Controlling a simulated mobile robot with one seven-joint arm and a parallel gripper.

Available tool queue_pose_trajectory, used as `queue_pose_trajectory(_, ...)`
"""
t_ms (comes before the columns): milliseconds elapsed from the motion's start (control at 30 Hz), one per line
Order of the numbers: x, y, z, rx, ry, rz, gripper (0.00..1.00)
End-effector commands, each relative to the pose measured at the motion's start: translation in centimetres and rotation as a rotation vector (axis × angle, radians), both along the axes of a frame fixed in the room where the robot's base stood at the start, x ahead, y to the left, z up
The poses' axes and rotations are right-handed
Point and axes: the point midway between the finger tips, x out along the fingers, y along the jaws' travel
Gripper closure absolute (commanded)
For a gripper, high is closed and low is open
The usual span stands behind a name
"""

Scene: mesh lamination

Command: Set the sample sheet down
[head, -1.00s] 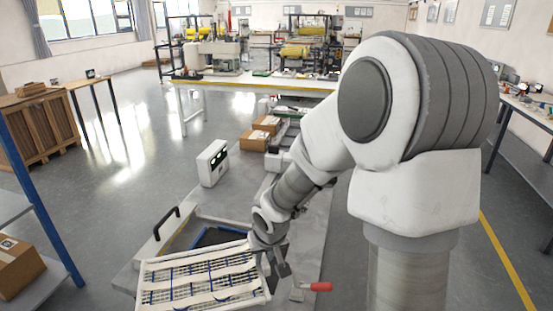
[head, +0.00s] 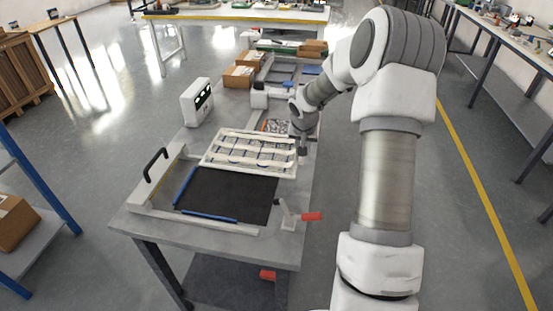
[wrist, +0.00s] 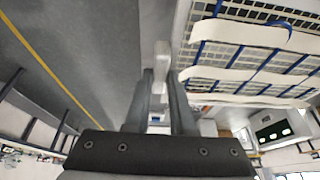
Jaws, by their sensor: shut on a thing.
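The sample sheet is a white-edged mesh panel with pale strips and blue lines (head: 245,151). In the head view it is over the far part of the grey work table, beyond the black bed (head: 235,193). I cannot tell whether it touches anything below. My gripper (head: 302,148) is at its right edge and shut on it. In the wrist view the fingers (wrist: 161,90) point up the picture, and the mesh sheet (wrist: 255,45) fills the right side. The exact grip contact is not clear.
Blue guide strips (head: 209,217) edge the black bed. A red-handled clamp (head: 290,214) stands on its right, and a black handle (head: 155,165) on its left. A white box with a display (head: 196,102) stands at the left. Brown cartons (head: 238,77) are farther back.

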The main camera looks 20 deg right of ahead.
Motion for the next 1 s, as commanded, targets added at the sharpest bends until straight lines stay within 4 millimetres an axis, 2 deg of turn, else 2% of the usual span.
queue_pose_trajectory(300,-3.5,6.3,-4.5,0.000,0.002,0.009,1.00)
queue_pose_trajectory(500,-5.0,8.9,-6.3,0.000,0.000,0.007,1.00)
queue_pose_trajectory(667,-5.5,9.5,-6.8,0.001,0.000,0.004,1.00)
queue_pose_trajectory(833,-5.5,9.6,-9.4,0.002,0.002,0.004,1.00)
queue_pose_trajectory(1000,-5.4,9.5,-10.6,0.002,0.000,0.003,1.00)
